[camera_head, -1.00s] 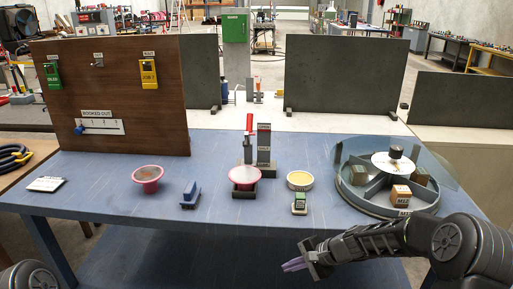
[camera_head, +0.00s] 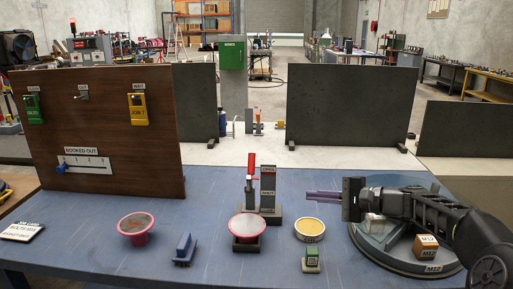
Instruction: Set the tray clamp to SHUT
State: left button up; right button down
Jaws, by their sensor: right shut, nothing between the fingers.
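The tray clamp (camera_head: 250,184) stands near the middle of the blue table, with its red handle (camera_head: 251,160) pointing up. A dark post (camera_head: 268,180) with small labels rises just right of it; the lower label seems to read SHUT. A pink-rimmed flanged spool (camera_head: 247,226) sits in a dark holder in front of the clamp. My right gripper (camera_head: 309,195) is shut and empty, its purple fingers pointing left toward the clamp. A gap remains between fingertips and post. My left gripper is out of view.
A round divided tray (camera_head: 380,259) with wooden blocks is partly hidden by my right arm. A yellow-topped tin (camera_head: 310,229), green block (camera_head: 311,259), blue block (camera_head: 184,249) and pink bowl (camera_head: 136,226) stand along the front. A brown board (camera_head: 100,130) stands at left.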

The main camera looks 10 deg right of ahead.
aim_at(251, 160)
jog(key=i, duration=0.9)
